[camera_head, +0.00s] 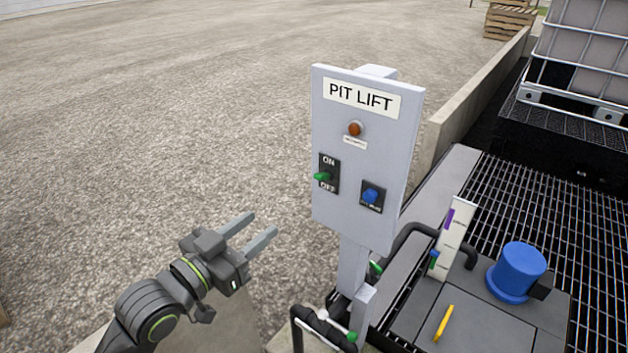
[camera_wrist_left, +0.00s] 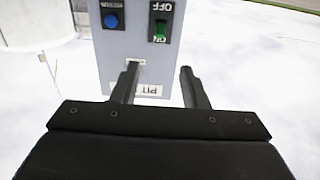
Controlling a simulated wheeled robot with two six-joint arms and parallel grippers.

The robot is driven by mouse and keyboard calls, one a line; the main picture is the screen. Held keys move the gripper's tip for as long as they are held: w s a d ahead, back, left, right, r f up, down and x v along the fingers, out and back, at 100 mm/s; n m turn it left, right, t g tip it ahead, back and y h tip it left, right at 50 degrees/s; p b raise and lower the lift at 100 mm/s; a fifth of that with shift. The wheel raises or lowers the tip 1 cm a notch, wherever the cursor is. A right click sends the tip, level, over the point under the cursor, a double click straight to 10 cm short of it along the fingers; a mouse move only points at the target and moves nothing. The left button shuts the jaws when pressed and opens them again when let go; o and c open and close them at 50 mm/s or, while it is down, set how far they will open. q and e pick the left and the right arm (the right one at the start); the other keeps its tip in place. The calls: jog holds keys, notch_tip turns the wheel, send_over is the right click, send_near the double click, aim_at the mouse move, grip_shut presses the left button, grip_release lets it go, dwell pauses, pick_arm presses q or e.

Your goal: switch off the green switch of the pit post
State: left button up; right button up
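The pit post is a grey post with a panel (camera_head: 345,225) labelled PIT LIFT. On its left side a green switch (camera_head: 322,176) sits on a black plate between the words ON and OFF. In the left wrist view the panel appears upside down, and the green switch (camera_wrist_left: 159,31) lies nearer the ON word. My left gripper (camera_head: 262,227) is open and empty, left of the panel and apart from the switch. Its two fingers (camera_wrist_left: 162,75) show spread in the left wrist view, pointing towards the panel. My right gripper is not in view.
A blue switch (camera_head: 371,194) sits right of the green one, and an orange lamp (camera_head: 355,129) above. Right of the post are a blue cylinder (camera_head: 517,270), a yellow handle (camera_head: 443,323) and a metal grating (camera_head: 545,215). Gravel ground (camera_head: 150,110) left of the panel is clear.

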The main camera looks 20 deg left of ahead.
aim_at(322, 176)
pick_arm(q)
jog(key=p+x, duration=0.1)
jog(key=x, duration=1.6)
jog(key=shift+f+p, duration=0.15)
jog(key=shift+p, duration=0.2)
jog(key=shift+c, duration=0.4)
